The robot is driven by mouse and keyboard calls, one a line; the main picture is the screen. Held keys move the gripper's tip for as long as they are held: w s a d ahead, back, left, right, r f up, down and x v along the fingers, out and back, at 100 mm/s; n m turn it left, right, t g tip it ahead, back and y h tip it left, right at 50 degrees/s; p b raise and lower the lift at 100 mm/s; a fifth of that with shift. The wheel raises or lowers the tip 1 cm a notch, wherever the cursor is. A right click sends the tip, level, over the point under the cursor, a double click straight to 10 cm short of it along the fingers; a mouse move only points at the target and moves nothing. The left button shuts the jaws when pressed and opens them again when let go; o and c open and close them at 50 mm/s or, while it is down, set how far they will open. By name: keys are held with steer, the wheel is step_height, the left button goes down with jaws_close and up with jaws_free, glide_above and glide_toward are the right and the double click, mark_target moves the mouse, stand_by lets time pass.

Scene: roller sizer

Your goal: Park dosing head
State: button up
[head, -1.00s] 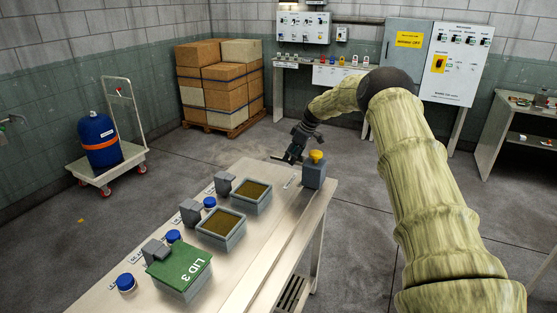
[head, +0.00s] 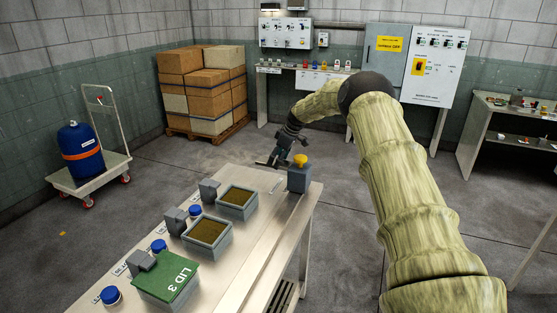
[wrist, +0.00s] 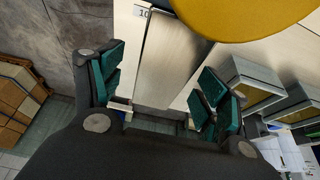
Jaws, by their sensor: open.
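A grey block with a yellow knob (head: 300,162) stands at the far right end of the long table (head: 262,232); it may be the dosing head, but I cannot tell for sure. My gripper (head: 279,160) is open just behind and left of this block, above the table's far end. A large yellow round surface (wrist: 235,14), likely the knob, fills the top of that view, apart from the fingers.
Two open grey trays (head: 207,235) of brown material, a green box marked LID 3 (head: 170,283), small grey blocks and blue caps (head: 111,296) stand along the table. Boxes on a pallet (head: 205,95), a drum cart (head: 90,170) and wall panels stand behind.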

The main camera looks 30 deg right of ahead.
steer(key=v, duration=1.1)
steer(key=shift+s+d+r, duration=0.2)
steer(key=shift+d+r, duration=0.05)
steer(key=shift+d, duration=0.15)
